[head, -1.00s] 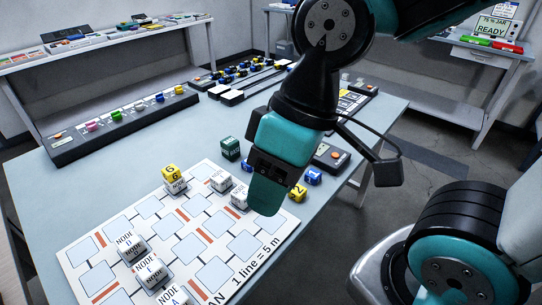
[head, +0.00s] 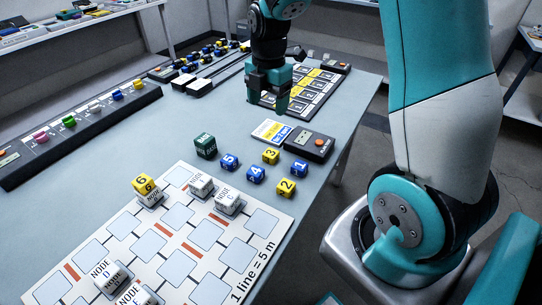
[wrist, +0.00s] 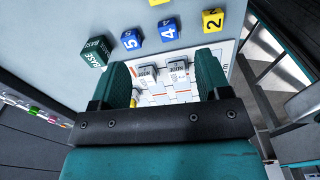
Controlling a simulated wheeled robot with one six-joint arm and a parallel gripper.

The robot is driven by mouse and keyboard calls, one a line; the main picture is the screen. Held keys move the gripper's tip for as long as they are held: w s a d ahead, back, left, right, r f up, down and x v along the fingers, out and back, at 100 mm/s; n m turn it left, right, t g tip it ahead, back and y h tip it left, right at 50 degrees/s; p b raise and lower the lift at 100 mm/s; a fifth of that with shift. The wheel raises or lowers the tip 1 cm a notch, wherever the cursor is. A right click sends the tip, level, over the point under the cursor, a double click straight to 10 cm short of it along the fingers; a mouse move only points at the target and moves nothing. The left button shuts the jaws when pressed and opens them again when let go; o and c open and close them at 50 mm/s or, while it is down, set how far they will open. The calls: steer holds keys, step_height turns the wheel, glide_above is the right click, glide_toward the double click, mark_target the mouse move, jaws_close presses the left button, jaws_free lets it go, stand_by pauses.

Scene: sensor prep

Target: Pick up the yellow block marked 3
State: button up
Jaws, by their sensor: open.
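The yellow block marked 3 (head: 271,156) stands on the table in the head view, behind the blue block 4 (head: 255,173) and left of the blue block 1 (head: 299,168). In the wrist view a yellow block (wrist: 158,2), cut off by the top edge, is probably the same one. My gripper (head: 268,95) is at the table's far part by a black panel, apart from the block. In the wrist view my gripper (wrist: 164,82) has its two teal fingers wide apart, with no block held between them.
Blue block 5 (head: 229,161), yellow block 2 (head: 285,187) and a green BASE block (head: 205,146) stand close by. A device with an orange button (head: 310,146) and a small card (head: 271,131) lie behind. Yellow block 6 (head: 143,184) sits on a node block on the white board (head: 262,250).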

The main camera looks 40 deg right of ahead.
steer(key=d+f+n, duration=0.1)
steer(key=d+f, duration=0.1)
glide_above(271, 152)
steer(key=f, duration=1)
steer(key=shift+s+f, duration=0.25)
steer(key=shift+f, duration=0.05)
steer(key=f, duration=0.2)
steer(key=f+p, duration=0.1)
steer(key=f, duration=0.2)
steer(key=shift+w+f, duration=0.2)
steer(key=shift+f, duration=0.1)
steer(key=c, duration=1)
